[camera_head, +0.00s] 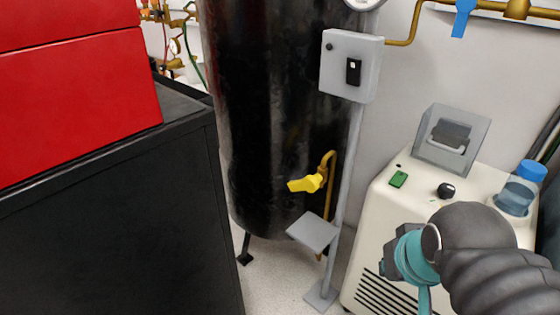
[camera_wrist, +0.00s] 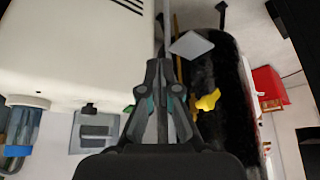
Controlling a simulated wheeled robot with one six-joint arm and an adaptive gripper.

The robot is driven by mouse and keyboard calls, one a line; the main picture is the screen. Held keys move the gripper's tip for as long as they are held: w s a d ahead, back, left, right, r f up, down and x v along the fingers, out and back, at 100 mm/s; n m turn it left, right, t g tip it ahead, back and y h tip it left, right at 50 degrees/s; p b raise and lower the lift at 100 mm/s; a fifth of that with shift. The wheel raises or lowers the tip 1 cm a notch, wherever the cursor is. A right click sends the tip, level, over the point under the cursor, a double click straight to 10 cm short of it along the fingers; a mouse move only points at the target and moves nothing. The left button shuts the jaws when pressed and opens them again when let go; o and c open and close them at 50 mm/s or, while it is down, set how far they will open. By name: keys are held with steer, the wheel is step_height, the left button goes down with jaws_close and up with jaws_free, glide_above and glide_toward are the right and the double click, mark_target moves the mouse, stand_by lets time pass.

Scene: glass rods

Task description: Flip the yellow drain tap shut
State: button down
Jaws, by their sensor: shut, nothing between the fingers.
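The yellow drain tap (camera_head: 306,183) is on a brass pipe low on the front of the black tank (camera_head: 265,110). Its lever points left, roughly level, in the head view. The tap also shows in the wrist view (camera_wrist: 208,100), to the right of my fingers. My gripper (camera_wrist: 164,64) is shut and empty in the wrist view. It is apart from the tap. In the head view my arm is at the lower right, in front of the cream machine, and the fingertips are hidden there.
A grey post carries a switch box (camera_head: 351,66) and a small grey plate (camera_head: 313,232) near the tap. The cream machine (camera_head: 395,223) with a blue-capped bottle (camera_head: 520,188) stands right. A black cabinet (camera_head: 110,220) with a red box (camera_head: 75,100) stands left.

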steer(key=w+a+r+n+g+y+b, duration=0.1)
steer(key=w+a+r+n, duration=0.2)
steer(key=w+r, duration=0.35)
steer(key=w+a+r+n+g+b, duration=0.1)
steer(key=w+a+r+n, duration=0.2)
steer(key=w, duration=0.6)
steer(key=w+a+r+n+g+b, duration=0.1)
steer(key=w+a+n, duration=0.3)
steer(key=w+a, duration=0.7)
steer(key=shift+w+g+y+b, duration=0.3)
steer(key=shift+w+g+b, duration=0.15)
steer(key=shift+w+g, duration=0.4)
steer(key=shift+w+r, duration=0.1)
